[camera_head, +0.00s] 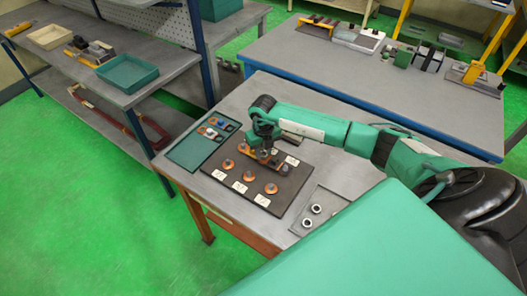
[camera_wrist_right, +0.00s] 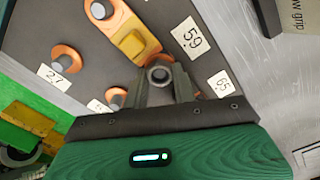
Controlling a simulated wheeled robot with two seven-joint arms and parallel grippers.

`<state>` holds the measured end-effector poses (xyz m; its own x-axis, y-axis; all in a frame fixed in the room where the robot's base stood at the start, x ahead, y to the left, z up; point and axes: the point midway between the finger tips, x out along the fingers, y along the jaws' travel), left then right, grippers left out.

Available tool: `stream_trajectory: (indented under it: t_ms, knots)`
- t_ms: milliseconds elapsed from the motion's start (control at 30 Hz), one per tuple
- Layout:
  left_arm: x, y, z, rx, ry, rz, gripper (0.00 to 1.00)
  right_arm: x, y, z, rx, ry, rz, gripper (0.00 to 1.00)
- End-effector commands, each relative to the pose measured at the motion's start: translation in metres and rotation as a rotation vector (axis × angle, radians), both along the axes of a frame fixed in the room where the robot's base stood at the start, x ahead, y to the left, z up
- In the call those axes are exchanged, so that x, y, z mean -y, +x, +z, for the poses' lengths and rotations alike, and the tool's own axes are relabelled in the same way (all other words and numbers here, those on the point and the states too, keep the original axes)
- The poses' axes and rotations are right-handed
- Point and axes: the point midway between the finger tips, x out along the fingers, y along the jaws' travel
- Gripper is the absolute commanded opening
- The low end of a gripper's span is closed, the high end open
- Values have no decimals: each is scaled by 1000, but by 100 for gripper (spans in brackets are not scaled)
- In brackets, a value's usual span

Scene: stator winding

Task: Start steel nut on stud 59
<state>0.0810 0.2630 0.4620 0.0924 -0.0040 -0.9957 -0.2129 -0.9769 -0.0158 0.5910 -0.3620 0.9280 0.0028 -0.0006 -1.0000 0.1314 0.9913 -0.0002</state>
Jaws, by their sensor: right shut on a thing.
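My right gripper (camera_head: 264,154) is over the far part of the dark board (camera_head: 240,180). In the right wrist view its fingers (camera_wrist_right: 160,88) are shut on a steel nut (camera_wrist_right: 160,74), with the bore facing the camera. The label 59 (camera_wrist_right: 191,38) lies just beyond and to the right of the nut. An orange link with a yellow block (camera_wrist_right: 133,45) runs close by on the left. Stud 59 itself is hidden under the nut and fingers; I cannot tell whether the nut touches it. My left gripper is not in view.
Other studs on orange bases, such as one by label 27 (camera_wrist_right: 66,60), stand around. Label 65 (camera_wrist_right: 222,83) is at right. A teal tray (camera_head: 187,152) is left.

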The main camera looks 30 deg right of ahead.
Motion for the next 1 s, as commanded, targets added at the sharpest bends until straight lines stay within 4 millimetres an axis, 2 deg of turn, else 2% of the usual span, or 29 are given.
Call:
stream_trajectory:
  t_ms: [567, 667, 1000]
  knots:
    - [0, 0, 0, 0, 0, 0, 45, -1, -2, -4, -6, 1, -7, 9]
    - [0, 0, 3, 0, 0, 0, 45, -1, -3, -3, -7, 1, -73, 9]
    - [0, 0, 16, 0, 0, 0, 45, -2, -3, -4, -8, 0, -469, 9]
